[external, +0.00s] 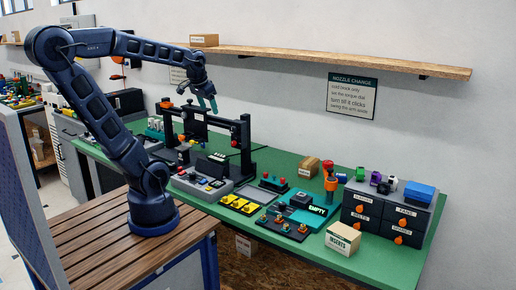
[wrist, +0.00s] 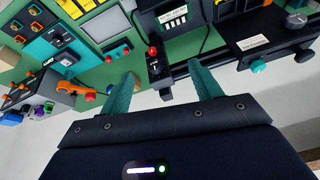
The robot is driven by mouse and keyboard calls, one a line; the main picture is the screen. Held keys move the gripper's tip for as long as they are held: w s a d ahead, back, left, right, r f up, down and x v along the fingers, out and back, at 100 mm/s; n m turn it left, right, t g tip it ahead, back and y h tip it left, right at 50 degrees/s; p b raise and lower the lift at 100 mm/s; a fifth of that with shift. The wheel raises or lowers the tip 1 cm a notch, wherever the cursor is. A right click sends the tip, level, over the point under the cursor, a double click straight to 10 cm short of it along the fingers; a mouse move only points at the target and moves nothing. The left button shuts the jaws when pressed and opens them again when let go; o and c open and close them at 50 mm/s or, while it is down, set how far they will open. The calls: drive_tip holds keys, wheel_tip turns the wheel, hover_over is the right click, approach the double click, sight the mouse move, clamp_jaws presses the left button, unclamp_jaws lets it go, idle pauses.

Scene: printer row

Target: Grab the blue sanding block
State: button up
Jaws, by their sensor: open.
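A blue block (external: 419,190), which looks like the sanding block, lies on top of the dark drawer unit (external: 376,218) at the right end of the green bench. In the wrist view a blue item (wrist: 11,118) shows at the far left edge, small and partly cut off. My gripper (external: 209,103) is raised above the printer frame, far to the left of the block. Its two teal fingers (wrist: 166,82) are apart with nothing between them, pointing down toward the bench.
Green, purple and dark small items (external: 375,179) stand beside the blue block. An orange-and-red tool (external: 330,180) stands left of the drawer unit, and a cardboard box (external: 342,238) in front. The black printer frame (external: 205,122) is under my gripper. A wooden shelf (external: 340,61) runs above.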

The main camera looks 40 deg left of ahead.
drive_tip(key=w+d+m, duration=0.3)
drive_tip(key=w+d, duration=0.3)
drive_tip(key=w, duration=0.6)
drive_tip(key=m+g+h, duration=0.3)
drive_tip(key=m+h, duration=0.2)
drive_tip(key=m, duration=0.4)
hover_over(338, 174)
drive_tip(key=s+a, duration=0.2)
drive_tip(key=a, duration=0.1)
wheel_tip(338, 174, down, 26)
drive_tip(key=shift+y, duration=0.3)
drive_tip(key=x, duration=0.4)
drive_tip(key=shift+w+d+f, duration=0.25)
drive_tip(key=shift+w+d, duration=0.05)
drive_tip(key=shift+a+x, duration=0.1)
drive_tip(key=shift+x, duration=1.2)
drive_tip(key=shift+a+x, duration=0.15)
drive_tip(key=shift+x, duration=1.2)
drive_tip(key=c, duration=1.1)
